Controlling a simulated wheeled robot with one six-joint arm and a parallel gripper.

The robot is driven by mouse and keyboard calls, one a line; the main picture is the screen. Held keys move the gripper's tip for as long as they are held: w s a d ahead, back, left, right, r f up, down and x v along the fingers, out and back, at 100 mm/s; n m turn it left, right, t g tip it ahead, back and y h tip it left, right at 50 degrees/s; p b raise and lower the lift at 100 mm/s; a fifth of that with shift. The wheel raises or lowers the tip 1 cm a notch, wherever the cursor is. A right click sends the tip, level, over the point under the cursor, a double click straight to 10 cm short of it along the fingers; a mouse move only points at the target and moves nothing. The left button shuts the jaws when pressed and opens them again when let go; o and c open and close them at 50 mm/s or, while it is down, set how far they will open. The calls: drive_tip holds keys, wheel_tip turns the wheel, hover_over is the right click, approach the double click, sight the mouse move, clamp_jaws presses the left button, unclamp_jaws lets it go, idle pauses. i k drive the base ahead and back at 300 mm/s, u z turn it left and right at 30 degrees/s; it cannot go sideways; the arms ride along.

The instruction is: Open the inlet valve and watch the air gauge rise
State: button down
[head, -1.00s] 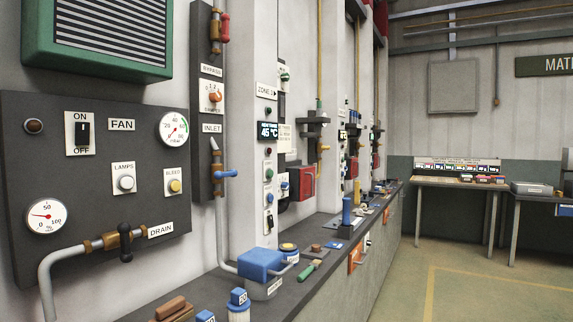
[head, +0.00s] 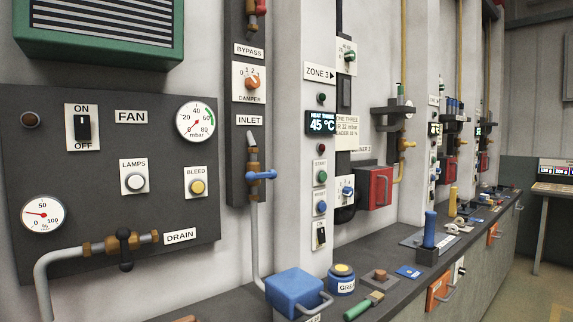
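The inlet valve (head: 260,175) is a blue lever on a brass body, on a vertical pipe below the INLET label (head: 249,120). Its lever lies sideways, across the pipe. The air gauge (head: 196,119) is a round white dial marked mbar, at the top right of the FAN panel (head: 75,215). A second dial, in percent (head: 42,214), is at the panel's lower left. My gripper is not in view.
A bench (head: 385,262) runs along the wall, with a blue box (head: 296,290), a GREASE tin (head: 344,280) and a green-handled tool (head: 362,306) on it. The black DRAIN lever (head: 124,248) is on the panel's lower pipe. A red bypass handle (head: 261,7) is above.

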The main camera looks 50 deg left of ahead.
sight(251, 177)
drive_tip(key=u, duration=0.2)
drive_tip(key=i, duration=0.7)
drive_tip(key=u, duration=1.05)
drive_tip(key=i, duration=0.6)
drive_tip(key=u, duration=0.6)
